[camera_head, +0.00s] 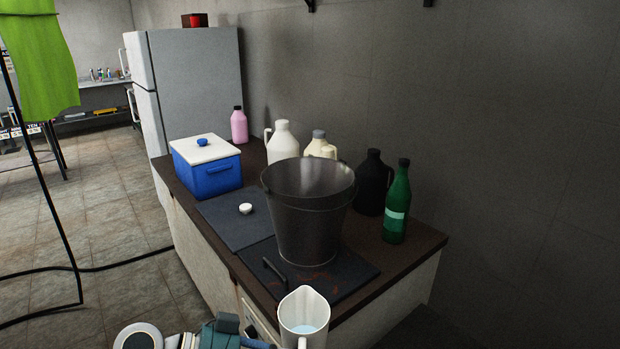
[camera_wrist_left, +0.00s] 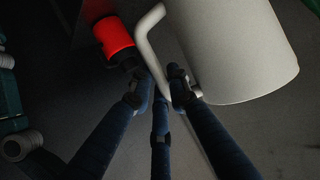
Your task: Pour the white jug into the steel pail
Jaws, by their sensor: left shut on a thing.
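The white jug (camera_head: 304,312) is at the bottom of the head view, upright, with pale blue liquid inside. It is in front of the counter's near edge. My left gripper (camera_head: 262,345) comes in from the left and is shut on the jug's handle. In the left wrist view the fingers (camera_wrist_left: 178,98) close around the lower part of the handle, beside the jug's body (camera_wrist_left: 235,50). The steel pail (camera_head: 308,215) stands upright on a dark mat on the counter, beyond the jug. The pail's bottom inside is hidden. My right gripper is not in view.
A blue cooler (camera_head: 208,173) with a white lid stands left of the pail. White jugs (camera_head: 283,140), a black jug (camera_head: 371,182) and a green bottle (camera_head: 397,205) stand behind and right of it. A small white knob (camera_head: 245,208) lies on the left mat (camera_head: 225,222).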

